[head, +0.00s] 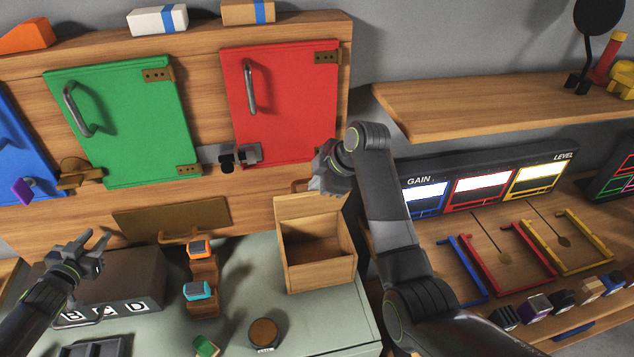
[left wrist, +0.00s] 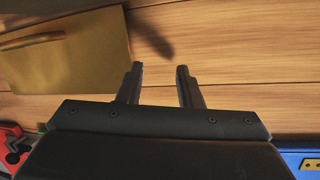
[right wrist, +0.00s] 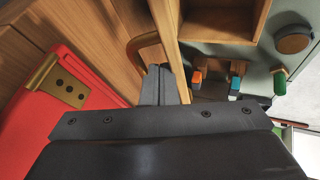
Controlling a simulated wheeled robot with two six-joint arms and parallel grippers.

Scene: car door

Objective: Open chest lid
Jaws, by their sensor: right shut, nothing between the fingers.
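The wooden chest (head: 345,272) stands on the grey-green table, with its hollow inside in view. Its lid (head: 305,207) stands raised at the back, roughly upright. A brown curved handle (head: 300,185) shows at the lid's top edge and also in the right wrist view (right wrist: 141,42). My right gripper (head: 322,183) is shut and empty beside the lid's top edge and handle. In the right wrist view its fingertips (right wrist: 160,72) lie close to the handle; I cannot tell whether they touch. My left gripper (head: 92,243) is open and empty at the left; its fingers (left wrist: 158,72) are apart.
A dark box with letters (head: 118,285) sits below my left gripper. Orange (head: 198,248) and teal (head: 198,291) blocks stand left of the chest. A red door (head: 290,115) and a green door (head: 125,120) are on the wooden panel behind. A gauge panel (head: 480,188) is at the right.

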